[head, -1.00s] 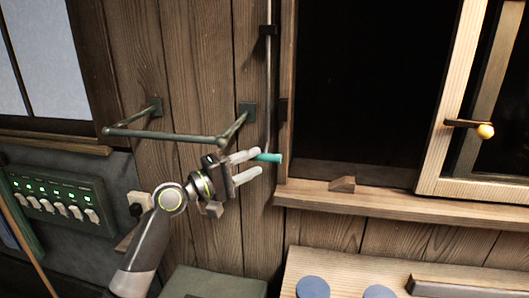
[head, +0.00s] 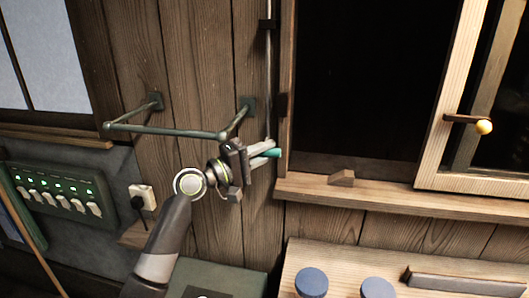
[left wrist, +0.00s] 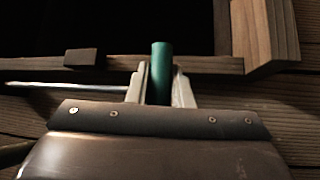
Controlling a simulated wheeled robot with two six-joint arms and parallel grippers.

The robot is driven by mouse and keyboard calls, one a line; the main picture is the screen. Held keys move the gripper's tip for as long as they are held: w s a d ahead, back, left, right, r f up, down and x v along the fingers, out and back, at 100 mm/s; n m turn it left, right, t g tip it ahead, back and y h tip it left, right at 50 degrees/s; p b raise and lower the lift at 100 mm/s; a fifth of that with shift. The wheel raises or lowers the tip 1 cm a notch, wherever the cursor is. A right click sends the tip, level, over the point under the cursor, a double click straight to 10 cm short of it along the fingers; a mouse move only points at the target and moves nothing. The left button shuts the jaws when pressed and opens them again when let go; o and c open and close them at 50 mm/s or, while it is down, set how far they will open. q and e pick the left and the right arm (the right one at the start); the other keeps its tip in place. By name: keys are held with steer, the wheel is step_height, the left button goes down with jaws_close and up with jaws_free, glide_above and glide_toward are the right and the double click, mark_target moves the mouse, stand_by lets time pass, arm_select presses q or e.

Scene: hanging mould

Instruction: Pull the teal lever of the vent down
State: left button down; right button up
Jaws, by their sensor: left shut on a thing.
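The teal lever (head: 272,153) sticks out at the lower end of a thin vertical rod (head: 268,80) on the wooden wall, just left of the window frame. My left gripper (head: 262,152) is at the lever, with its pale fingers closed around it. In the left wrist view the teal lever (left wrist: 161,72) stands between the two fingertips (left wrist: 160,88), with its end showing past them. The vent itself cannot be made out. My right gripper is not in view.
A green rail (head: 170,131) juts from the wall above my left arm. The window sill (head: 400,205) lies to the right, with a small wooden wedge (head: 342,178) on it. A switch panel (head: 58,192) and a socket (head: 142,198) are at the left.

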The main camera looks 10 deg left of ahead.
arm_select(q)
step_height(320, 180, down, 5)
steer(key=b, duration=0.3)
steer(key=shift+b, duration=0.4)
steer(key=shift+r, duration=0.1)
steer(key=c, duration=1.3)
jaws_free()
steer(key=b+v, duration=0.5)
steer(key=v, duration=1.2)
steer(key=shift+a, duration=0.2)
